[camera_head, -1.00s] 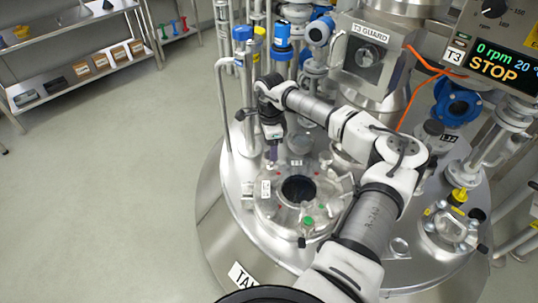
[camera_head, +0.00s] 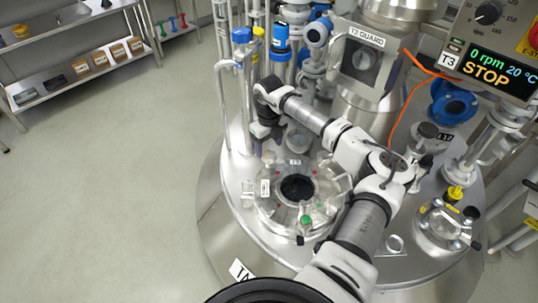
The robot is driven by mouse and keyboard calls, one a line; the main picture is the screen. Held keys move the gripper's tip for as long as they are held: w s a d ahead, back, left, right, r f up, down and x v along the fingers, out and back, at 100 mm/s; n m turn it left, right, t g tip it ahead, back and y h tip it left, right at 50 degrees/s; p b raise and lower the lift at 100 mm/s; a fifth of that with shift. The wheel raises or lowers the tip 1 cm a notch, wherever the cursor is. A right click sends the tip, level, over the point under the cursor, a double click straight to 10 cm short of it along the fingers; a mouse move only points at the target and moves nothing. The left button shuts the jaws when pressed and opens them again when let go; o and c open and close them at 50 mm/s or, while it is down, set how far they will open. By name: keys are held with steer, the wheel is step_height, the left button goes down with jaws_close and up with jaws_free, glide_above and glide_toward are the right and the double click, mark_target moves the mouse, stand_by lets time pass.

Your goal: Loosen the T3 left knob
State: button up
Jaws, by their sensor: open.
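The round T3 lid (camera_head: 268,214) with a dark central opening sits on top of the steel vessel. Small clamp fittings stand around its rim. A fitting with a white tag (camera_head: 265,188) is on its left side, and a green knob (camera_head: 306,220) is at its front. I cannot tell for certain which fitting is the left knob. My gripper (camera_head: 269,147) points down behind the lid's back-left rim, its dark fingers spread apart. I see nothing between them. It appears apart from the tagged fitting; its height above the vessel top is unclear.
Vertical pipes and blue-capped valves (camera_head: 280,36) stand close behind my gripper. The T3 GUARD box (camera_head: 362,62), an orange cable (camera_head: 402,100) and a display reading STOP (camera_head: 492,72) are at right. A sight-glass port (camera_head: 440,226) is at front right. Floor at left is clear.

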mark_target(269, 155)
steer(key=m+p, duration=0.1)
steer(key=m, duration=0.3)
steer(key=shift+m, duration=0.3)
steer(key=m+p, duration=0.1)
steer(key=m, duration=0.8)
steer(key=shift+p, duration=0.4)
steer(key=m, duration=0.3)
steer(key=shift+r+m+p, duration=0.3)
steer(key=shift+m+p, duration=0.4)
steer(key=shift+p, duration=0.05)
steer(key=m+p, duration=0.7)
steer(key=p, duration=0.1)
steer(key=m+p, duration=0.9)
steer(key=p, duration=0.2)
steer(key=shift+m, duration=0.6)
step_height(269, 155, down, 7)
steer(key=b, duration=0.2)
steer(key=shift+r+b, duration=0.15)
steer(key=shift+b, duration=0.2)
